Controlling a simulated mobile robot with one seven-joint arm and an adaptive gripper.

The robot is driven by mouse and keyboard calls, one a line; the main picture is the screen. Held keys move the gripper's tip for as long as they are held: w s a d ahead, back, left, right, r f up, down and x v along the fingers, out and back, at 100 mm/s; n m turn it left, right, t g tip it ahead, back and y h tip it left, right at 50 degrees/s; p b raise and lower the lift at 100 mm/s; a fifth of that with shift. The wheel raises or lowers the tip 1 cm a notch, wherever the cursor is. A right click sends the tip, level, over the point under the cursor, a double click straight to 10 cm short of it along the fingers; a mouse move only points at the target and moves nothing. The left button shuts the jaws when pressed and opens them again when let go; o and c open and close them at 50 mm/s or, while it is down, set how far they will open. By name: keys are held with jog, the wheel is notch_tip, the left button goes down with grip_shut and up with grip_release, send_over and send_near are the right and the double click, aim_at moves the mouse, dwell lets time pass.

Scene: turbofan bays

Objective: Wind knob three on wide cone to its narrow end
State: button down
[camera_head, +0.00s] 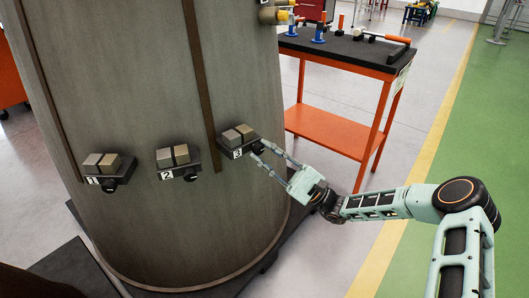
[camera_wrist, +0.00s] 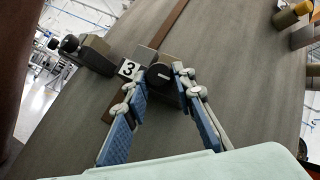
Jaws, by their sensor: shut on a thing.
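The wide cone (camera_head: 120,225) is a large grey-brown body filling the left of the head view. Three dark units with paired blocks are mounted on it, labelled 1, 2 and 3. Unit three (camera_head: 238,142) is the rightmost, and its black knob (camera_wrist: 158,76) faces me in the wrist view with a pale mark across it. The number 3 label (camera_wrist: 127,69) sits just left of the knob. My gripper (camera_wrist: 160,84) has its blue-padded fingers on either side of this knob, shut on it. In the head view the fingers partly hide knob three.
Knob one (camera_head: 108,186) and knob two (camera_head: 191,177) are to the left on the same cone. An orange cart (camera_head: 340,130) with tools on its dark top stands behind my arm. Yellow-tipped fittings (camera_head: 282,16) stick out higher on the cone. Open floor lies right.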

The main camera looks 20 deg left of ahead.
jog(key=shift+r, duration=0.1)
jog(key=c, duration=1.6)
grip_release()
jog(key=v, duration=1.2)
